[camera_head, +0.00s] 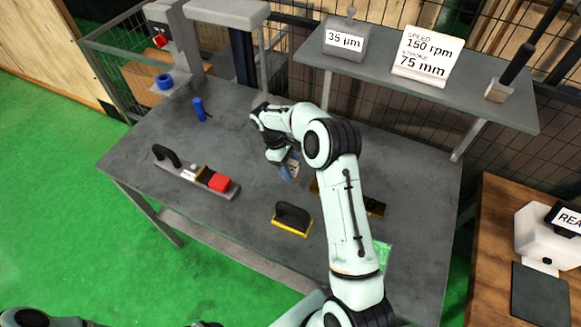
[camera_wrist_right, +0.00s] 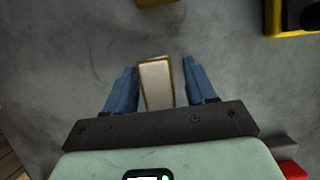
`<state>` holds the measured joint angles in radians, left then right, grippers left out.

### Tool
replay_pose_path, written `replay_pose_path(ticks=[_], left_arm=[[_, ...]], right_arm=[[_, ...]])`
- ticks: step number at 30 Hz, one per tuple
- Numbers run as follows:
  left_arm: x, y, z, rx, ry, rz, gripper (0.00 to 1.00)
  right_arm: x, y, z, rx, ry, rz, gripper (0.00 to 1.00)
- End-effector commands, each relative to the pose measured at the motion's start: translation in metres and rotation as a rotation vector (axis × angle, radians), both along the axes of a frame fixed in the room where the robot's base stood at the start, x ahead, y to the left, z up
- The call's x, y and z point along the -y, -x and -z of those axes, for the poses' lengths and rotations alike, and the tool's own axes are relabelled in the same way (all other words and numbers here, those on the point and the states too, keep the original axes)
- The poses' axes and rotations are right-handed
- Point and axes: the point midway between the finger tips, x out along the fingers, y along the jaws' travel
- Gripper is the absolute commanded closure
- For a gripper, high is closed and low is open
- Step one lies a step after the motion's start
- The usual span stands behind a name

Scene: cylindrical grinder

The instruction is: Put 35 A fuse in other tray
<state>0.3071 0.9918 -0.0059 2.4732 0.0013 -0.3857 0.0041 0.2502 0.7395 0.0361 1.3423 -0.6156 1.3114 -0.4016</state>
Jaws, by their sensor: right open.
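My right gripper (camera_head: 288,171) is low over the middle of the grey table. In the right wrist view the right gripper (camera_wrist_right: 160,88) has its two blue fingers apart. A small block (camera_wrist_right: 157,82) with a pale face and brown edges lies between them, with gaps on both sides. I cannot read a rating on it, so I cannot tell if it is the 35 A fuse. In the head view my arm and gripper hide it. A dark brown tray-like piece (camera_head: 375,207) shows partly behind my right forearm. My left gripper is not clearly in view.
A yellow-and-black handled piece (camera_head: 292,217) is near the front. A blue bottle (camera_head: 200,109) stands back left. A shelf (camera_head: 440,91) with signs overhangs the back.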

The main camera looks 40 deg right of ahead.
Motion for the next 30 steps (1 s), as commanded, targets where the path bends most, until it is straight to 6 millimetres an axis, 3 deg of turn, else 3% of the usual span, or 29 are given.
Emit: replay_pose_path(ticks=[5,9,10,23,30], left_arm=[[0.000,0.000,0.000,0.000,0.000,0.000,0.38],[0.000,0.000,0.000,0.000,0.000,0.000,0.38],[0.000,0.000,0.000,0.000,0.000,0.000,0.38],[0.000,0.000,0.000,0.000,0.000,0.000,0.38],[0.000,0.001,0.001,-0.001,0.000,0.000,0.38]], right_arm=[[0.000,0.000,0.000,0.000,0.000,0.000,0.48],[0.000,0.000,0.000,0.000,0.000,-0.001,0.94],[0.000,0.000,0.000,0.000,0.000,-0.001,1.00],[0.000,-0.001,-0.008,0.002,0.001,-0.001,1.00],[0.000,-0.001,-0.047,0.006,0.002,0.000,1.00]])
